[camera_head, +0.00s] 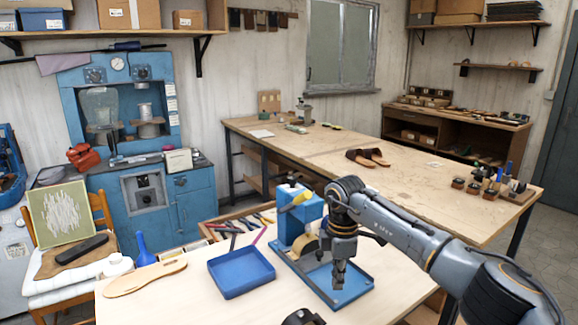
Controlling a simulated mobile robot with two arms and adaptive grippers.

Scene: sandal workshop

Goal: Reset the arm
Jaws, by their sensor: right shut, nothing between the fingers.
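My right arm comes in from the lower right and reaches over the near pale table (190,300). My right gripper (339,284) points down, shut and empty. In the picture it overlaps the base plate of a blue bench device (296,228) with a yellow handle. I cannot tell the exact gap between fingertips and plate. A dark object (303,317) is cut off at the bottom edge, and I cannot tell what it is. My left gripper does not show.
A blue tray (241,272), a tan sole (146,278) and a blue bottle (143,250) are on the near table. A long wooden workbench (310,150) behind holds brown sandals (368,158) and small stamps. A blue machine (117,110) stands at the back left.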

